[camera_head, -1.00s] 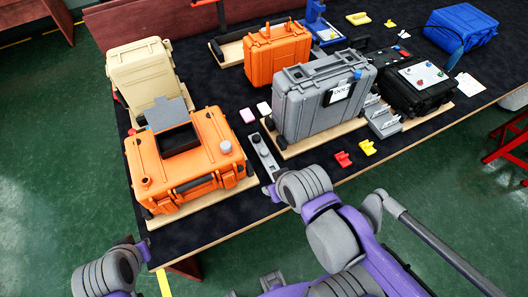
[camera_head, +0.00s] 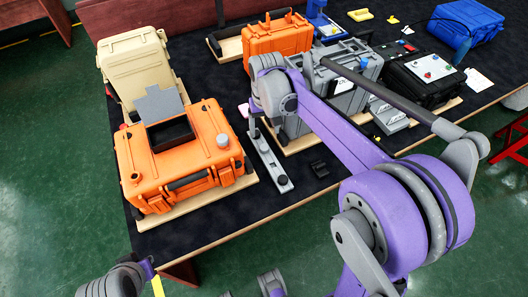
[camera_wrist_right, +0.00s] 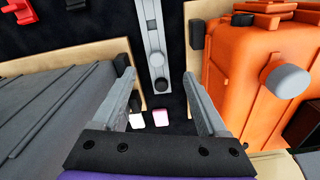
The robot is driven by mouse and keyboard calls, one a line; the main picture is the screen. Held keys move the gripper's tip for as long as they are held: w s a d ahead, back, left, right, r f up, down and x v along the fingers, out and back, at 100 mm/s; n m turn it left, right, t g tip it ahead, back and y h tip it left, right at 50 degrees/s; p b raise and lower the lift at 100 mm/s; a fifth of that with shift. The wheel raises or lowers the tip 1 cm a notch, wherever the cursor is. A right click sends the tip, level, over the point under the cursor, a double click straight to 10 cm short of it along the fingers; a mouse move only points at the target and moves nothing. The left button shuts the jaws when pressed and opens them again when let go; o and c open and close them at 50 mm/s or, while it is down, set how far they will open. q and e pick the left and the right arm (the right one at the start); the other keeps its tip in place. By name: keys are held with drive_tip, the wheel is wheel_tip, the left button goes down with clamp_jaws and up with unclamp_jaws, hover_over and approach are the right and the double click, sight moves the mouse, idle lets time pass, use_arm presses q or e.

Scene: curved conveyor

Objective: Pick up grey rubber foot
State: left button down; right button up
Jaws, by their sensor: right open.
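The rail also shows in the head view (camera_head: 268,162), lying on the dark mat between the orange and grey cases; the foot cannot be made out clearly there. My right gripper (camera_wrist_right: 160,76) is open and empty, with its fingers on either side of the foot as seen from the wrist. Whether they have reached its height is unclear. In the head view my right wrist hides much of the gripper.
The orange case (camera_head: 183,160), with a grey knob (camera_head: 222,141) on top, stands left of the rail. The grey case (camera_head: 350,88) stands close on the right. Pink (camera_wrist_right: 160,118) and white (camera_wrist_right: 136,121) blocks lie beyond the rail's end. The gap between the cases is narrow.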

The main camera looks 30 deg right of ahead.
sight(264, 148)
drive_tip(key=shift+g, duration=0.3)
drive_tip(key=f, duration=0.4)
drive_tip(key=w+f, duration=0.1)
drive_tip(key=f, duration=0.3)
drive_tip(key=w+d+f+b, duration=0.1)
drive_tip(key=f, duration=0.3)
drive_tip(key=shift+w+f, duration=0.1)
drive_tip(key=shift+f, duration=0.1)
drive_tip(key=shift+c, duration=0.3)
clamp_jaws()
